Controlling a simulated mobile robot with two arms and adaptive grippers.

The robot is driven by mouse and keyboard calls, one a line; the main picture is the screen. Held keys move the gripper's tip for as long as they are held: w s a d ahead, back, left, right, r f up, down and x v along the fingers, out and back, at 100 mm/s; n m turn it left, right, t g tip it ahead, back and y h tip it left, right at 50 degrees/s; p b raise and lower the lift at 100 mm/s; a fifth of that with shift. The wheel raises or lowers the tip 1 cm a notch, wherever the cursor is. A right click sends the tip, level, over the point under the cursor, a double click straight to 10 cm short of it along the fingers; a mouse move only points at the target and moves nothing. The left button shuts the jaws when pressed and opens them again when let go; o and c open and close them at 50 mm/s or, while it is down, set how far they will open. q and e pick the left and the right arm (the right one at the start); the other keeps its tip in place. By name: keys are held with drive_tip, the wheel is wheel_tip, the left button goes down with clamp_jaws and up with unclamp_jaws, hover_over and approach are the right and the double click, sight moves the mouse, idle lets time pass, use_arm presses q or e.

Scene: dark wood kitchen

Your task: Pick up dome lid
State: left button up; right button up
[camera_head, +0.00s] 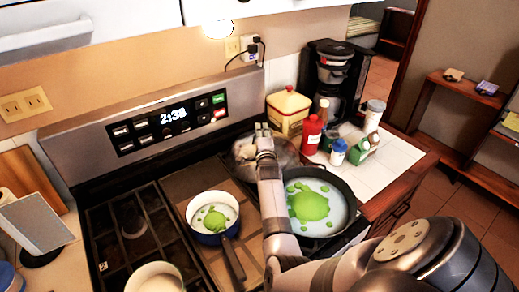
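A round, greyish, shiny thing that looks like the dome lid (286,152) is on the back right of the stove. My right arm and gripper cover its middle, so I cannot tell whether it sits on a pan. My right gripper (262,129) reaches over it from the lower right, with its fingertips near the lid's far side in the picture. The fingertips look close together. I cannot tell whether they touch or hold anything. My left gripper is not in view.
A pan with green contents (335,213) is right of my forearm. A small blue pot with green contents (205,238) is to its left. A yellow canister (289,108), a red bottle (312,138) and a coffee maker (333,75) stand behind. The control panel (168,118) backs the stove.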

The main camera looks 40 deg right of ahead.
drive_tip(key=shift+s+a, duration=0.15)
drive_tip(key=shift+s, duration=0.2)
drive_tip(key=shift+s+a+r, duration=0.1)
drive_tip(key=shift+s+r, duration=0.05)
drive_tip(key=shift+s, duration=0.05)
drive_tip(key=shift+c, duration=0.5)
drive_tip(key=shift+w, duration=0.15)
clamp_jaws()
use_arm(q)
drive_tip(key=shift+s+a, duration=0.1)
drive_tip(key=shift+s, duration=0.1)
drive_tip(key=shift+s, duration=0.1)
